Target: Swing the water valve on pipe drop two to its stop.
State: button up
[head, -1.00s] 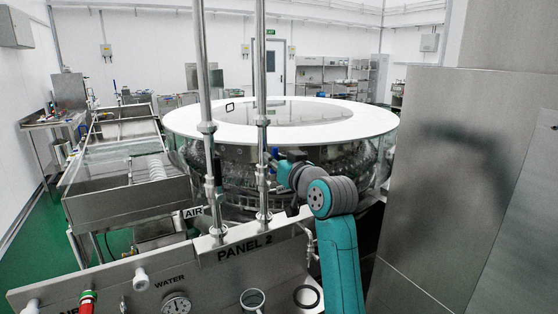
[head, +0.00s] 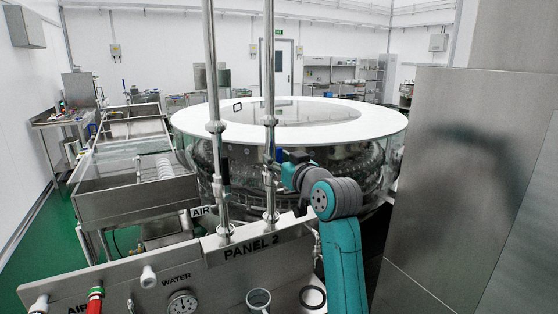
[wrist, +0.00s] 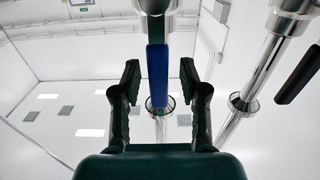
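The blue valve handle (wrist: 158,75) hangs in the middle of the wrist view, in line with its steel pipe. My gripper (wrist: 160,68) is open, with one dark finger on each side of the handle and a visible gap to both. In the head view the blue handle (head: 279,155) shows as a small patch beside the right-hand pipe (head: 269,100). My gripper (head: 288,161) is at that pipe, its fingers too small there to make out. The handle's far side and the valve's stop cannot be made out.
A second pipe (head: 212,100) stands close on the left with a dark handle (head: 226,180), which also shows in the wrist view (wrist: 298,75). The PANEL 2 board (head: 250,250) is below. The round washer (head: 350,130) is behind. A steel cabinet wall (head: 450,170) fills the right.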

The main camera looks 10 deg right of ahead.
jog(key=v, duration=1.2)
jog(key=s+d+f+m+h, duration=0.1)
jog(key=s+f, duration=0.5)
jog(key=f, duration=0.5)
jog(key=s+f+m+h, duration=0.2)
jog(key=s+f, duration=0.3)
jog(key=f, duration=0.6)
jog(key=s+d+f+m+h, duration=0.1)
jog(key=s+f, duration=0.5)
jog(key=f, duration=0.5)
jog(key=s+d+f+g+h, duration=0.1)
jog(key=s+f, duration=0.3)
jog(key=s, duration=0.9)
jog(key=s+f+g+h, duration=0.1)
jog(key=s+f, duration=0.3)
jog(key=s, duration=0.8)
jog(key=v, duration=1.1)
jog(key=shift+s, duration=0.35)
